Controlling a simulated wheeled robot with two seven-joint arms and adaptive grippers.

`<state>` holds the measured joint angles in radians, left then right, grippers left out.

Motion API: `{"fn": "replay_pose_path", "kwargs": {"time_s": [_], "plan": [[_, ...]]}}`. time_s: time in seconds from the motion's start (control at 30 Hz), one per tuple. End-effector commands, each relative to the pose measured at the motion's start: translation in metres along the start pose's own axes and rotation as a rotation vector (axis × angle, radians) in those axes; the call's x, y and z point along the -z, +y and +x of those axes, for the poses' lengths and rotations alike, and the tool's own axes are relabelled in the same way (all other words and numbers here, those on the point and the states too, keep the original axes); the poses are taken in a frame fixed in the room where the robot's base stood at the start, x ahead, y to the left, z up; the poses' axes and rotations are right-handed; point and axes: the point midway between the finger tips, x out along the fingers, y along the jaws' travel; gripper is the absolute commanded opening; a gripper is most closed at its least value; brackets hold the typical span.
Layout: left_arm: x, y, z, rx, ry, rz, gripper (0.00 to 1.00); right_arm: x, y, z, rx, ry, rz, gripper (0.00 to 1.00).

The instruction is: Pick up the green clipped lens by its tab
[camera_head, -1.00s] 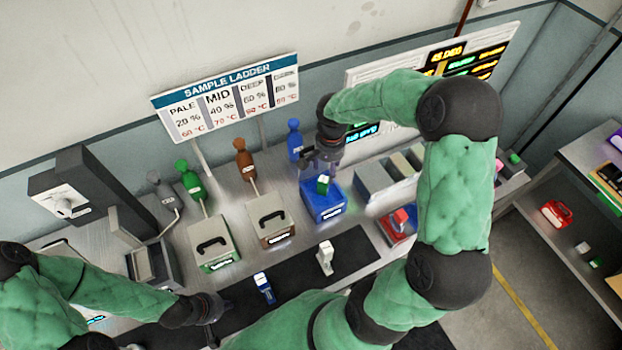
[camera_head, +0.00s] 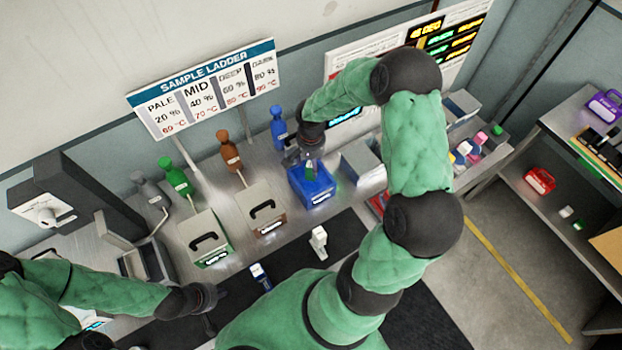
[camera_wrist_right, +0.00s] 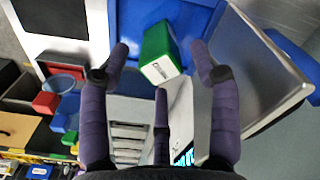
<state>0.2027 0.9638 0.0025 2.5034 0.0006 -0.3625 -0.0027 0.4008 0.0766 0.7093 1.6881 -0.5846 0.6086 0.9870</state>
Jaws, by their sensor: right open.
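The green clipped lens (camera_head: 311,169) shows as a small green block at the blue bath (camera_head: 316,192). In the right wrist view the green block (camera_wrist_right: 158,50) has a pale labelled end and lies between the spread fingers, with no clear contact. My right gripper (camera_head: 303,158) is open over the blue bath, close to the green block and partly hiding it. The tab cannot be made out for certain. My left gripper (camera_head: 212,306) is low at the left, over the dark mat, far from the lens; its fingers are too small to judge.
Green-fronted (camera_head: 206,240) and brown-fronted (camera_head: 264,212) lidded baths stand left of the blue one. A white clip (camera_head: 319,241) and a blue-and-white clip (camera_head: 260,276) stand on the dark mat (camera_head: 290,262). Bottles line the back. A grey box (camera_head: 361,162) is close on the right.

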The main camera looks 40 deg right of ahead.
Motion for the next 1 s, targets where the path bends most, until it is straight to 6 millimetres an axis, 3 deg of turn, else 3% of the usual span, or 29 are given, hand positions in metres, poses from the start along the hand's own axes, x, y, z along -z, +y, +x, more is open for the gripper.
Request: {"fn": "replay_pose_path", "kwargs": {"time_s": [0.2,0.47,0.6,0.7,1.0], "plan": [[0.000,0.000,-0.001,0.000,0.000,0.000,0.00,0.000,0.000,0.023,0.000,0.000,0.000,0.63],[0.000,0.000,-0.001,0.000,0.000,0.000,0.00,0.000,0.000,0.024,0.001,0.000,-0.001,0.63],[0.000,0.000,-0.001,0.000,0.000,0.000,0.00,0.000,0.000,0.024,0.001,0.000,-0.001,0.23],[0.000,0.000,-0.001,0.000,0.000,0.000,0.00,0.000,0.000,0.024,0.001,0.000,-0.001,0.00],[0.000,0.000,-0.001,0.000,0.000,0.000,0.00,0.000,0.000,0.024,0.001,0.000,0.000,0.00]]}}
